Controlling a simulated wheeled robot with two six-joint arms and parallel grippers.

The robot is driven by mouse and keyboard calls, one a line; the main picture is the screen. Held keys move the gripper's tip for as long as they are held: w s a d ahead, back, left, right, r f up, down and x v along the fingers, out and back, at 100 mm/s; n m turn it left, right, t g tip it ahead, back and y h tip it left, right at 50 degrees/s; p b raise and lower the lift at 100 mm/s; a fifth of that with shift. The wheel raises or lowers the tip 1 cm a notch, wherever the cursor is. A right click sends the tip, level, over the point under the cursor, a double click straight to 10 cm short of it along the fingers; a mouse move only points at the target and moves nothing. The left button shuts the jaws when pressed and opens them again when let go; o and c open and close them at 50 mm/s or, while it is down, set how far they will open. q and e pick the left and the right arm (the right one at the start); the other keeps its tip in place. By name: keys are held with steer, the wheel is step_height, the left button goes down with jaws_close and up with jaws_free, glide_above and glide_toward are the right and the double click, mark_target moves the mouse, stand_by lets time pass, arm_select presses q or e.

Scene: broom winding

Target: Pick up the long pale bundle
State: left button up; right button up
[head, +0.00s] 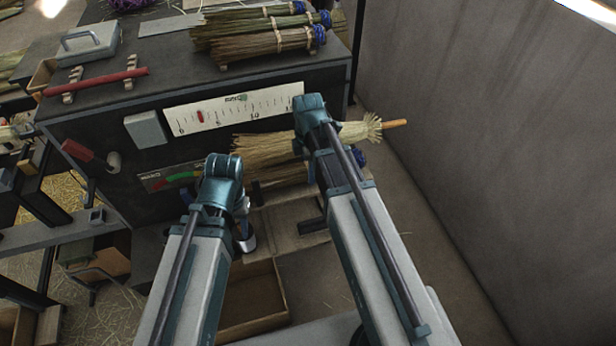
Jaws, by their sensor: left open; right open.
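A pale straw bundle (356,131) with an orange-brown stick (394,123) at its right end shows beyond my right arm. A tan straw bundle (262,150) shows left of that arm at the bench front. The arm hides the stretch between them, so I cannot tell whether they are one bundle. My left gripper (244,216) is partly visible beside its teal wrist, left of and below the tan straw, and apart from it; its fingertips are unclear. My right gripper is hidden behind its own arm, whose teal joint stands in front of the straw.
A dark bench (130,100) carries several tied bundles (265,42), a grey metal box (88,43) and a red bar (96,82). A white ruler scale (232,110) is on its front. A grey wall (490,130) closes the right side. An open wooden box (254,296) lies below.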

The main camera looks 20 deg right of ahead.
steer(key=shift+f, duration=0.25)
steer(key=c, duration=1.1)
steer(key=shift+o, duration=0.2)
steer(key=shift+r, duration=0.15)
step_height(320, 180, up, 18)
steer(key=p, duration=1.8)
